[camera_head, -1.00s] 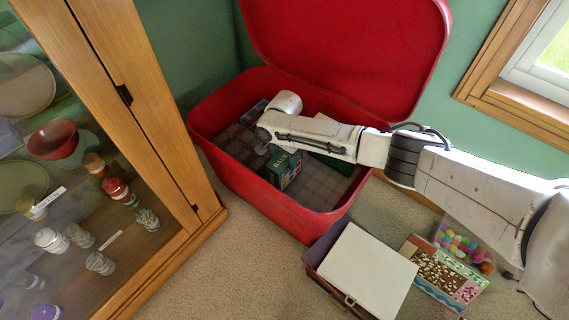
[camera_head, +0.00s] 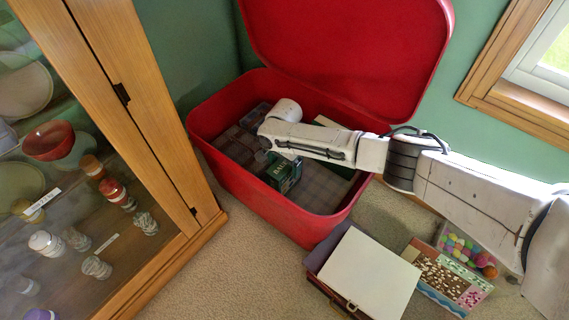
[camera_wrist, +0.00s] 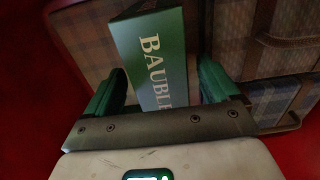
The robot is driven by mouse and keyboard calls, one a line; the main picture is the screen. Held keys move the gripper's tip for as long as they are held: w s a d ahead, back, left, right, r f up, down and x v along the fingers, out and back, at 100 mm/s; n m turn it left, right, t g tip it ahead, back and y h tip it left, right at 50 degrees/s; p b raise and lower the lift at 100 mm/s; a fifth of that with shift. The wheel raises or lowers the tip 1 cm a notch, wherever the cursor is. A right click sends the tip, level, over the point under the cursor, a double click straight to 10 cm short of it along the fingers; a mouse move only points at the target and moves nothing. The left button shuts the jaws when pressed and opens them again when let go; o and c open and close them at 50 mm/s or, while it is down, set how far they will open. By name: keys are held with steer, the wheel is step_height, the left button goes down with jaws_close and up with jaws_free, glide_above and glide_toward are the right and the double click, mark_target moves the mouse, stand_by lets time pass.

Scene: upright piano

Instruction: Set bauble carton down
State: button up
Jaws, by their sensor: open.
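The green bauble carton (camera_head: 285,174) is inside the open red suitcase (camera_head: 262,196), by its plaid floor, below the end of my arm in the head view. My gripper (camera_wrist: 160,88) is open, with one dark green finger on each side of the carton. The left finger is close to the carton; I cannot tell whether it touches. The carton's underside is hidden, so its contact with the floor does not show.
Plaid cases (camera_wrist: 265,28) lie near the carton in the suitcase. The raised red lid (camera_head: 350,50) stands behind. A glass-front cabinet (camera_head: 150,110) is at left. A white-topped box (camera_head: 370,272), a patterned box (camera_head: 447,277) and a tub of coloured balls (camera_head: 466,247) are on the carpet.

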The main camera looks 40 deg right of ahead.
steer(key=shift+r, duration=0.1)
step_height(320, 180, up, 12)
steer(key=p, duration=0.7)
steer(key=s+a+r+n+t+y, duration=0.1)
steer(key=s+a+n+y, duration=0.2)
steer(key=a, duration=0.9)
steer(key=s+a+r+n+t+y, duration=0.1)
steer(key=s+a+n, duration=0.35)
steer(key=a, duration=0.75)
steer(key=s+d+n+h, duration=0.1)
steer(key=s+d, duration=0.3)
steer(key=s, duration=0.4)
steer(key=s+d+n+h, duration=0.1)
steer(key=s+d+n, duration=0.3)
steer(key=s, duration=0.5)
steer(key=s+d+n+g+h, duration=0.1)
steer(key=s+d+n+h, duration=0.1)
steer(key=s+d, duration=0.4)
steer(key=s+n, duration=0.1)
steer(key=s, duration=0.2)
steer(key=shift+s+d+f, duration=0.15)
steer(key=shift+d+f, duration=0.05)
steer(key=shift+d, duration=0.05)
